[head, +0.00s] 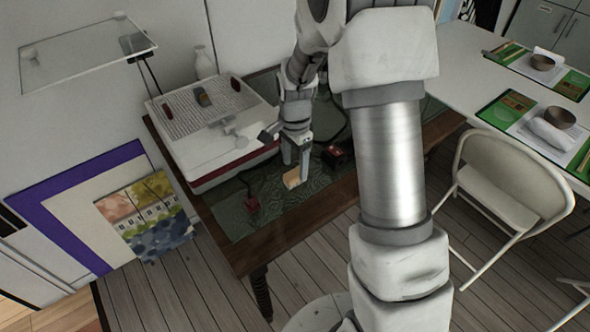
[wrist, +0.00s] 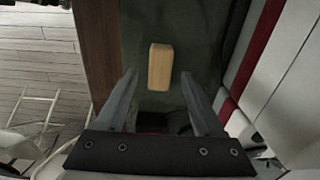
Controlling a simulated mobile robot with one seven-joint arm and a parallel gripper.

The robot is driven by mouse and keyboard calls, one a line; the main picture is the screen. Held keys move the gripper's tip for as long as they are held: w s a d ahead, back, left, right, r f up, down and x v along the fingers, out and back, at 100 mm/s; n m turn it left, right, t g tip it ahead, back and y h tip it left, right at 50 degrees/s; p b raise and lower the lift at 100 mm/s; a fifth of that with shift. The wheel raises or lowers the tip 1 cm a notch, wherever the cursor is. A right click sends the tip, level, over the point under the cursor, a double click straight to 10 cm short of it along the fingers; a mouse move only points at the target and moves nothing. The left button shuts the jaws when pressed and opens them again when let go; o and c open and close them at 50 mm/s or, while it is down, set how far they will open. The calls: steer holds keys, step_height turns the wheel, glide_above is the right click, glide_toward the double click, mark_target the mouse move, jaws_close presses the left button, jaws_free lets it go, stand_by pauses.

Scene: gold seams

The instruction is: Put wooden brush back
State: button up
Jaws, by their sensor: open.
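The wooden brush (wrist: 160,67) shows as a small tan block on the green cloth of the dark wooden table. In the head view the brush (head: 292,179) lies near the table's front edge, just below my gripper (head: 296,160). In the wrist view the open fingers of my gripper (wrist: 159,88) point toward the brush from either side of its near end. I cannot tell from these views whether the brush has bristles underneath.
A large white and red box-like device (head: 215,130) stands left of my gripper on the table. A small red object (head: 252,204) and a dark red-black object (head: 334,156) lie nearby. A white folding chair (head: 505,190) stands at right. Framed pictures (head: 150,212) lean at left.

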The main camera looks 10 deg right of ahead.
mark_target(295, 173)
steer(key=s+r+n+t+p, duration=0.1)
steer(key=s+r+n, duration=0.25)
steer(key=r, duration=0.65)
steer(key=s+r+n+t, duration=0.15)
steer(key=s+r, duration=0.35)
steer(key=r, duration=0.5)
steer(key=s+r+n+t, duration=0.1)
steer(key=s+r+n, duration=0.1)
steer(key=s+n, duration=0.2)
steer(key=s+r+n+t, duration=0.2)
steer(key=s+r+n, duration=0.1)
steer(key=s, duration=0.7)
steer(key=shift+n, duration=0.8)
steer(key=shift+r+p, duration=0.15)
steer(key=shift+p, duration=0.15)
step_height(295, 173, up, 10)
steer(key=p, duration=0.9)
steer(key=shift+f+p, duration=0.2)
steer(key=shift+p, duration=0.1)
